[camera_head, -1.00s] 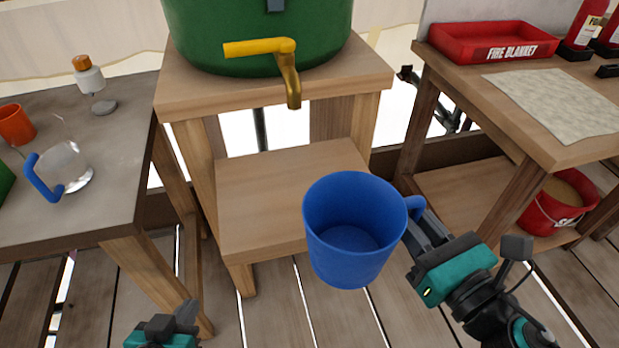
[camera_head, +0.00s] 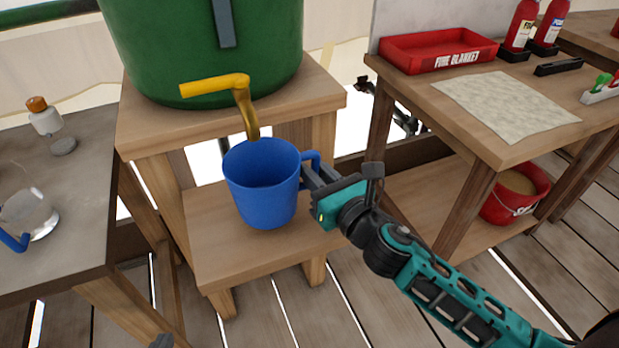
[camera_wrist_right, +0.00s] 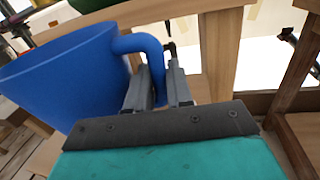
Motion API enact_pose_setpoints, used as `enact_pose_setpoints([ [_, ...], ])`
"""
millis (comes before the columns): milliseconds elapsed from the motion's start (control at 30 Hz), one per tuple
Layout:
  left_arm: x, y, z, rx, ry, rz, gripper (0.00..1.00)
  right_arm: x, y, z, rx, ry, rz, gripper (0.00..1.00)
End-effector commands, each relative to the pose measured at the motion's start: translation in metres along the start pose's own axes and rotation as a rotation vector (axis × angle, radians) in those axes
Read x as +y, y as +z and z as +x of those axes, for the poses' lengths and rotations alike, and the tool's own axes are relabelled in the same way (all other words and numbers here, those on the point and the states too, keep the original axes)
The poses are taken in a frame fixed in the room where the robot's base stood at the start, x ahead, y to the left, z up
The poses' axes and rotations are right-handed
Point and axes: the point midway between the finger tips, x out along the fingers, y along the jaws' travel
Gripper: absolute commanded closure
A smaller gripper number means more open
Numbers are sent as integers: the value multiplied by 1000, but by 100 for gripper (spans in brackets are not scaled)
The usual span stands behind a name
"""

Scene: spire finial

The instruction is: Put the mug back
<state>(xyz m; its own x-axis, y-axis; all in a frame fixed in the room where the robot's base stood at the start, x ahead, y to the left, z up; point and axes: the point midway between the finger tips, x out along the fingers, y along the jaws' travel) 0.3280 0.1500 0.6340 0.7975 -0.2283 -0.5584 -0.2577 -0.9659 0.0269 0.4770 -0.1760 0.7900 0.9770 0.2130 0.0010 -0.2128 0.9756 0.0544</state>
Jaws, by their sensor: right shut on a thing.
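The blue mug (camera_head: 262,190) is upright in the head view, in front of the lower shelf of the wooden stand (camera_head: 225,245). Its rim is close below the brass spout of the yellow tap (camera_head: 215,86) on the green barrel (camera_head: 190,45). I cannot tell whether its base touches the shelf. My right gripper (camera_head: 313,178) is shut on the mug's handle, which also shows between the fingers in the right wrist view (camera_wrist_right: 150,60). Only a grey tip of my left gripper (camera_head: 165,341) shows at the bottom edge; its jaws are not clear.
A grey table (camera_head: 75,185) at left holds a glass jug with a blue handle (camera_head: 30,213) and a small orange-capped bottle (camera_head: 44,115). The right table holds a red fire blanket tray (camera_head: 438,48), a cloth (camera_head: 505,104) and extinguishers. A red bucket (camera_head: 515,197) sits below.

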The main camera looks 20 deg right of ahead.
Motion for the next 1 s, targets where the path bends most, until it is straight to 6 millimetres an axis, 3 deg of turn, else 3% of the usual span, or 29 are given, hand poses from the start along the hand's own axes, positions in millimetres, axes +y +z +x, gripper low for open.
enact_pose_setpoints([
  [200, 1, -1, 1, 4, -1, -6, 100, 0, 0, 17, -1, 0, 1, 100],
  [533, 1, 15, 16, 7, 0, -10, 100, -1, -36, 17, 1, -1, 4, 100],
  [967, 2, 15, 16, 7, 4, -9, 100, -2, -40, 17, 0, 1, 0, 100],
  [1000, 2, 14, 15, 4, 4, -8, 100, -2, -38, 17, 0, 0, -1, 75],
])
